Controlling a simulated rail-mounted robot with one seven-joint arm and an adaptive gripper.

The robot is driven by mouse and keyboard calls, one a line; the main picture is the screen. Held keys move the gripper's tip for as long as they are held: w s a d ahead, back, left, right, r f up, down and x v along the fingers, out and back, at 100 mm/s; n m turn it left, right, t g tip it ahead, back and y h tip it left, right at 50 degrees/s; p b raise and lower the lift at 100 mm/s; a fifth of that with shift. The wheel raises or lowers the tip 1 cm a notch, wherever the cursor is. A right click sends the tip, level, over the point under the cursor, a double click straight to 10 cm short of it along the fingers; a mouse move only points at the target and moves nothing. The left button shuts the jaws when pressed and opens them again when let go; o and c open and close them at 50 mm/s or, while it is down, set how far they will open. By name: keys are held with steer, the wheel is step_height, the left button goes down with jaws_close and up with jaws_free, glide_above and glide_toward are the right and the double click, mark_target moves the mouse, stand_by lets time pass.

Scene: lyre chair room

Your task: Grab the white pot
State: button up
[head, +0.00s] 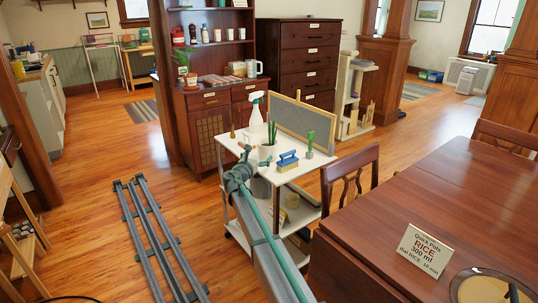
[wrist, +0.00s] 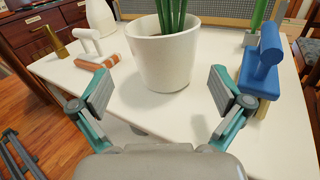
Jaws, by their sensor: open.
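The white pot (wrist: 165,62) stands upright on the white cart top, with green plant stems (wrist: 171,15) rising from it. It also shows in the head view (head: 266,153), partly behind my arm. My gripper (wrist: 161,90) is open and empty. Its two fingers are spread to the left and right of the pot's near side, and the pot lies just beyond them, roughly centred. In the head view my gripper (head: 243,163) is at the cart's near edge, just left of the pot. I cannot tell whether a finger touches the pot.
A blue brush (wrist: 262,65) stands close beyond my right finger. A white-handled tool with an orange base (wrist: 95,52) is to the left. A spray bottle (head: 256,118) and grey board (head: 304,118) stand behind. A chair (head: 350,178) and brown table (head: 425,205) are right of the cart (head: 228,142).

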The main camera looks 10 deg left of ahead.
mark_target(267, 149)
steer(key=x, duration=0.7)
steer(key=shift+w+d+f, duration=0.2)
steer(key=shift+w+d, duration=0.1)
steer(key=c, duration=1.2)
